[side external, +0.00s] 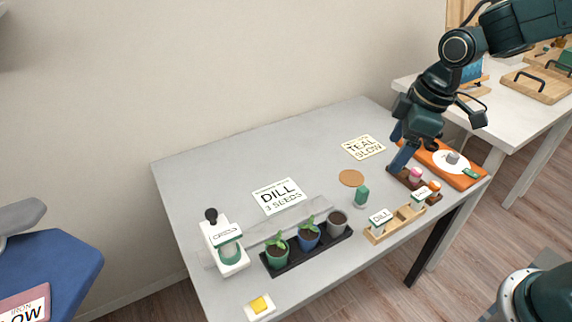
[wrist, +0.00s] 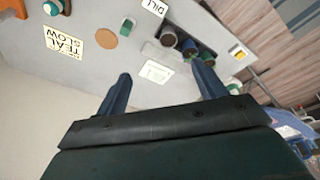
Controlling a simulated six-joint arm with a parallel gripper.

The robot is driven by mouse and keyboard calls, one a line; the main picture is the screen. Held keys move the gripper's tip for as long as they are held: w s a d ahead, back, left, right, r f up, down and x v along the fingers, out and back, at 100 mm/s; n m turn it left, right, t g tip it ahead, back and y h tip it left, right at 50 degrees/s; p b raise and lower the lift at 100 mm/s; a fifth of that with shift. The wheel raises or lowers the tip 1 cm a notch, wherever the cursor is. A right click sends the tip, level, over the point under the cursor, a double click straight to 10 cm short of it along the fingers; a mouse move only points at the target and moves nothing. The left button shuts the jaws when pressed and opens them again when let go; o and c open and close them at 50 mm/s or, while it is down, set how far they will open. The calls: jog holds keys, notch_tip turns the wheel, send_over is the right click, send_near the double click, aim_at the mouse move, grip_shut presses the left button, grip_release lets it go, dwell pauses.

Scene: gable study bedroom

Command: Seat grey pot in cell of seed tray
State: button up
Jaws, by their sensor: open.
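The grey pot (side external: 337,222), filled with dark soil, stands upright at the right end of the black seed tray (side external: 288,262). It appears to be in the end cell, but its base is hidden. A blue pot (side external: 308,235) and a green pot (side external: 278,251), both with seedlings, stand in the tray left of it. The wrist view shows the grey pot (wrist: 168,38) beyond the fingertips. My gripper (side external: 402,160) is open and empty, above the table's right part, well away from the pot. In the wrist view its fingers (wrist: 162,72) are spread apart.
A wooden label holder (side external: 397,224) stands right of the tray, with a green block (side external: 361,196) behind it. A white and green device (side external: 225,245) stands on the left. Cards and a clear strip lie behind the tray. An orange board (side external: 470,176) is at far right. The back left table is clear.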

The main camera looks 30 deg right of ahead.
jog(key=s+d+r+m+t, duration=0.1)
jog(key=s+r+m, duration=0.2)
jog(key=s, duration=0.3)
jog(key=s+d+r+m+t, duration=0.1)
jog(key=s+d+r+m, duration=0.1)
jog(key=s, duration=0.3)
jog(key=s+d+r+m+t+h, duration=0.1)
jog(key=s+d+r+m, duration=0.1)
jog(key=s, duration=0.4)
notch_tip(320, 180, up, 2)
jog(key=shift+s+d+m, duration=0.25)
jog(key=shift+s+m, duration=0.05)
jog(key=shift+m, duration=0.6)
